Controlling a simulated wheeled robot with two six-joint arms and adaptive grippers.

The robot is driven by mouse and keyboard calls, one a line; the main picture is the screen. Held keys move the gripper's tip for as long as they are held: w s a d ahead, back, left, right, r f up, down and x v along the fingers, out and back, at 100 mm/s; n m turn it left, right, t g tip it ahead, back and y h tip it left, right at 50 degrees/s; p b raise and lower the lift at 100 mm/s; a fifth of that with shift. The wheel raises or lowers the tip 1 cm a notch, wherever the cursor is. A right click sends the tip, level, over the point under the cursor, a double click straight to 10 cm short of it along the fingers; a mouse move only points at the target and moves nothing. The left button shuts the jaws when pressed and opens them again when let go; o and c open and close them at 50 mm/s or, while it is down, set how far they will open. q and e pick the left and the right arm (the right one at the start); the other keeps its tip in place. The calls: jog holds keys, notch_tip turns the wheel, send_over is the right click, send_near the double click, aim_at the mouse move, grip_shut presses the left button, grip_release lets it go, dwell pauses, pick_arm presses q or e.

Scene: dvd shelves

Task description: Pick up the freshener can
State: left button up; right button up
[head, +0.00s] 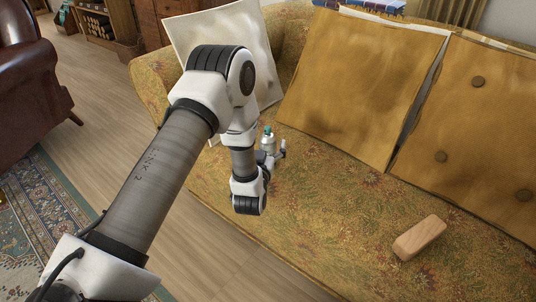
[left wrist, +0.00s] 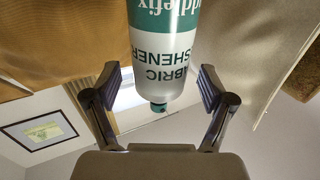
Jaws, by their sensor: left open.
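The freshener can (head: 268,142), white with a green cap, is on the sofa seat by the pale cushion in the head view, partly hidden by my left arm and gripper. In the left wrist view the can (left wrist: 163,45) is upside down in the picture, with a green band and lettering reading "fabric freshener". My left gripper (head: 276,154) is right at the can. In the left wrist view its two fingers (left wrist: 160,82) are spread, one to each side of the can, with a gap on both sides. My right gripper is not in view.
The patterned sofa seat (head: 330,210) has free room to the right. A wooden block (head: 420,238) lies there. Mustard cushions (head: 365,80) and a pale cushion (head: 190,35) lean at the back, close to the can. A brown leather armchair (head: 30,75) stands at the left.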

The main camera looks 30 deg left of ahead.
pick_arm(q)
jog(key=c, duration=1.4)
jog(key=shift+r, duration=0.1)
jog(key=shift+r, duration=0.1)
